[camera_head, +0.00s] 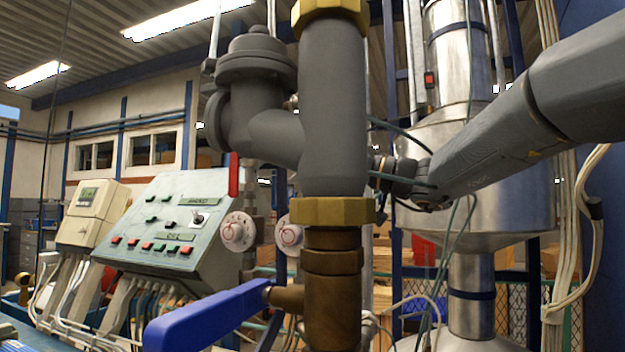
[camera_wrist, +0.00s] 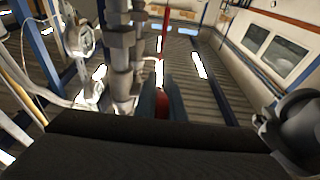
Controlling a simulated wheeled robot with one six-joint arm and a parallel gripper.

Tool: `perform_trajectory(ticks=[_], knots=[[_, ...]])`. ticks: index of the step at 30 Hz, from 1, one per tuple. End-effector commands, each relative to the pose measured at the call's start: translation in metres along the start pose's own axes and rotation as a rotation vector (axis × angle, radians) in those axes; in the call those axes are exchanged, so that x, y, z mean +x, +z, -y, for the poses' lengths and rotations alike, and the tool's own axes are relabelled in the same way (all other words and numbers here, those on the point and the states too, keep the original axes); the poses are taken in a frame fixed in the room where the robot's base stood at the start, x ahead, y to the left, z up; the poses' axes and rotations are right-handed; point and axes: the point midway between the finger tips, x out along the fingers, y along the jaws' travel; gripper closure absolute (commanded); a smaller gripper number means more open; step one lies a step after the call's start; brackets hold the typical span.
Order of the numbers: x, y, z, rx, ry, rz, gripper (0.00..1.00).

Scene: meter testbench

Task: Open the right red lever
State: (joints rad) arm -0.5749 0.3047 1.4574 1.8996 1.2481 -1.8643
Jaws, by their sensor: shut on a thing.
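In the wrist view, my gripper (camera_wrist: 162,101) has its two dark fingers closed around a red piece (camera_wrist: 161,106), which looks like the red lever; only a small part of it shows. In the head view, my arm reaches in from the right and its end passes behind the thick grey pipe, so the fingers and the held piece are hidden there. An upright red lever (camera_head: 233,175) shows left of that pipe, beside the control panel. I cannot tell whether it is the held one.
A thick grey pipe (camera_head: 334,120) with brass nuts stands in front of my gripper. A blue lever handle (camera_head: 205,318) sticks out low at left. A control panel (camera_head: 165,225) with buttons stands left. A metal tank (camera_head: 480,195) and hanging cables are at right.

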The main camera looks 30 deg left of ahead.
Motion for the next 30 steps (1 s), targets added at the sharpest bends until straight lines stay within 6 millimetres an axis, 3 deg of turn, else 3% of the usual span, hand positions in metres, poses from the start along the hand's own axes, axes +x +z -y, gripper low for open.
perform_trajectory(ticks=[30], knots=[[0.0087,0.0125,0.0014,0.002,-0.006,-0.204,1.00]])
